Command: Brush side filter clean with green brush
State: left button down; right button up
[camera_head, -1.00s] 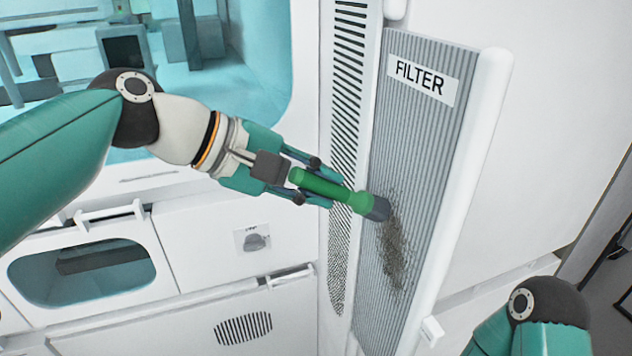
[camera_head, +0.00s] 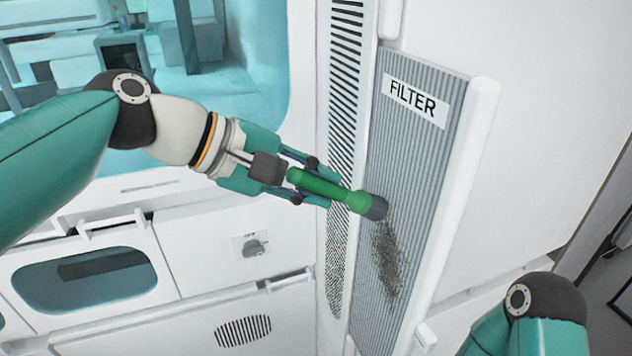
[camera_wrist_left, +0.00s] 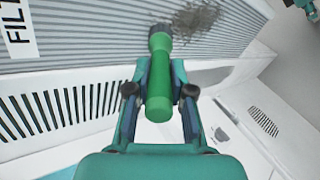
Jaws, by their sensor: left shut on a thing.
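The side filter (camera_head: 410,150) is a grey ribbed panel with a "FILTER" label, seen at the right of centre in the head view. A dark patch of dirt (camera_head: 388,265) lies on its lower half. My left gripper (camera_head: 318,186) is shut on the green brush (camera_head: 335,190). The brush's dark bristle head points at the filter, at the upper edge of the dirt; whether it touches is unclear. In the left wrist view the green brush (camera_wrist_left: 159,85) sits between the fingers, with the dirt (camera_wrist_left: 198,20) just right of its head. My right gripper is out of view.
A slotted vent strip (camera_head: 345,110) runs along the filter's left side. A white rail (camera_head: 465,170) borders its right. A white cabinet with a knob (camera_head: 255,245) and a window stands at the left. My right arm shows at the lower right.

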pick_arm(q)
jog(key=shift+f, duration=0.1)
notch_tip(320, 180, down, 4)
jog(key=b, duration=0.2)
jog(key=shift+r+b, duration=0.25)
jog(key=shift+b, duration=0.05)
jog(key=shift+r, duration=0.1)
dwell(0.4)
jog(key=shift+r+p, duration=0.95)
jog(key=shift+p, duration=0.1)
jog(key=shift+r, duration=0.15)
jog(key=shift+r+p, duration=0.75)
jog(key=shift+p, duration=0.2)
jog(key=shift+f, duration=0.15)
